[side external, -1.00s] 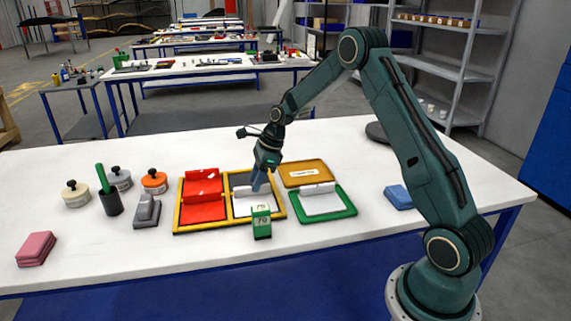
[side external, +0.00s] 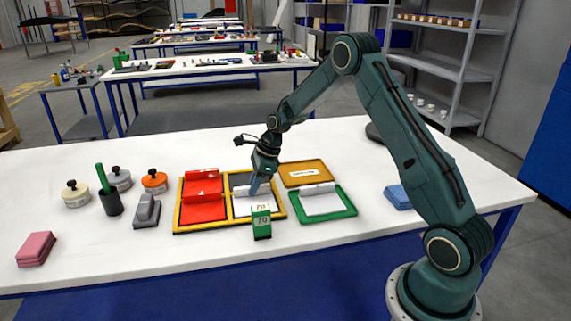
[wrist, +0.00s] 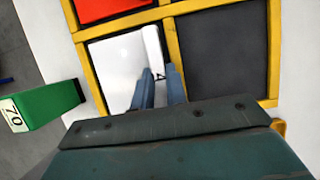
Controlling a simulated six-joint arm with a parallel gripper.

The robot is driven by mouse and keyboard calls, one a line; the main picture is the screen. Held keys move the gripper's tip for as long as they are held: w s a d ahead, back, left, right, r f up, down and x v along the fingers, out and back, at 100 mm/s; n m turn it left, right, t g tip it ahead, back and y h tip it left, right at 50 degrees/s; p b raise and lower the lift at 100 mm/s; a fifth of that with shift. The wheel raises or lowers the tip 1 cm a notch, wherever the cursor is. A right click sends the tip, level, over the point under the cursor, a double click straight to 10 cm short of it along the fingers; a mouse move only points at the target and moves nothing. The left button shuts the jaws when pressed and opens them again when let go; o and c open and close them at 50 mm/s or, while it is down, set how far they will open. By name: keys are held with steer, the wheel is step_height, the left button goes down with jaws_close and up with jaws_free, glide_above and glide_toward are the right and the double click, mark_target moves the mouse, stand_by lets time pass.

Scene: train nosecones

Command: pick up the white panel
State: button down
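The white panel (side external: 241,206) lies flat in the front right compartment of the yellow-framed tray (wrist: 168,40). It has a raised white ridge along one edge. In the wrist view the panel (wrist: 115,70) shows as a glossy sheet, with its ridge (wrist: 152,45) beside the yellow divider. My gripper (side external: 252,192) points down over the ridge. In the wrist view its two blue fingers (wrist: 159,73) are apart, with their tips at the near end of the ridge. Whether they touch it I cannot tell.
Red panels (side external: 202,199) fill the tray's left compartments. The dark back right compartment (wrist: 222,52) looks empty. A green block marked 70 (side external: 261,222) stands close in front. A green-framed tray (side external: 322,203) with another white panel is to the right, near an orange tray (side external: 305,173).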

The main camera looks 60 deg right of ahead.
steer(key=shift+r, duration=0.1)
step_height(320, 180, up, 10)
stand_by(0.9)
stand_by(0.5)
steer(key=s+d+r+m, duration=0.1)
steer(key=d+r, duration=0.2)
steer(key=d, duration=0.5)
steer(key=s+d+r+m+h, duration=0.1)
steer(key=s+d+r+m, duration=0.1)
steer(key=d, duration=0.6)
steer(key=s+d+r+m+t, duration=0.1)
steer(key=d+r, duration=0.3)
steer(key=d, duration=0.4)
steer(key=shift+s+d+r+m, duration=0.25)
steer(key=shift+s+r+m, duration=0.05)
steer(key=shift+s, duration=0.15)
